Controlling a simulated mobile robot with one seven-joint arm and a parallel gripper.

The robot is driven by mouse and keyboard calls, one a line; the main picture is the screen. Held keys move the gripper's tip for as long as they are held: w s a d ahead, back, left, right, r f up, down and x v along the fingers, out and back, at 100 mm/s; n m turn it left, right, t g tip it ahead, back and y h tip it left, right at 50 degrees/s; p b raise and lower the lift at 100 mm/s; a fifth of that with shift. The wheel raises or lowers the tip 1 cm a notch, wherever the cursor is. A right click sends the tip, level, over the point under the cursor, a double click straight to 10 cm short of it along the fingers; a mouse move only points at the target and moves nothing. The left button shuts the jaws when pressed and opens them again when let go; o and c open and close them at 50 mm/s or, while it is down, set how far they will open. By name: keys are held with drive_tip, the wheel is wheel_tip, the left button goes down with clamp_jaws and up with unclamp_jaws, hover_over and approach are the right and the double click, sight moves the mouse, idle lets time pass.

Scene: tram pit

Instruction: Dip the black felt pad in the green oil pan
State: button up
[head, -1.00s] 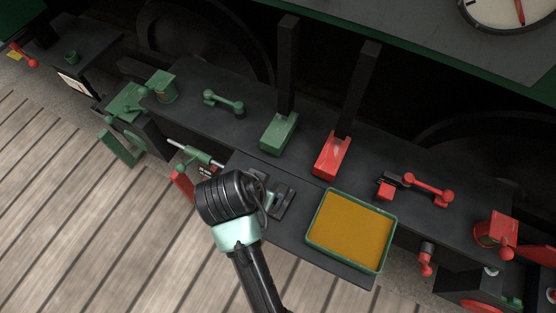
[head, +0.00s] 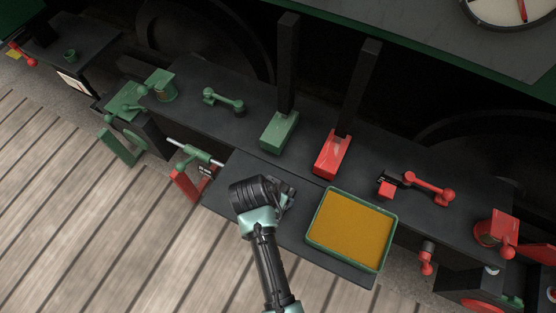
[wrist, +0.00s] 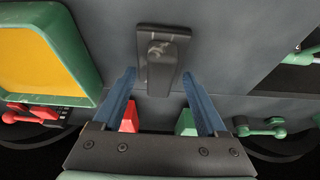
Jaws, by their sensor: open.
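The black felt pad (wrist: 163,55) is a dark block with a raised knob on its face, seen in the wrist view above the shelf surface. My gripper (wrist: 158,75) is open, its two blue fingers on either side of the pad's lower end in that picture. I cannot tell how far the fingertips are from it. In the head view my wrist covers most of the pad and the fingers. The green oil pan (head: 312,240), filled with yellow-brown oil, lies on the shelf just right of my gripper; it also shows at left in the wrist view (wrist: 82,60).
A green block (head: 279,133) and a red block (head: 331,155) with tall dark levers stand behind the shelf (head: 345,273). A red handle (head: 428,189) lies right, a green handle (head: 223,101) left. A green-and-red fitting (head: 200,155) juts out at the shelf's left. Plank floor lies in front.

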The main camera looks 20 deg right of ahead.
drive_tip(key=shift+w+d+f, duration=0.2)
drive_tip(key=shift+d+f, duration=0.05)
drive_tip(key=shift+f, duration=0.35)
clamp_jaws()
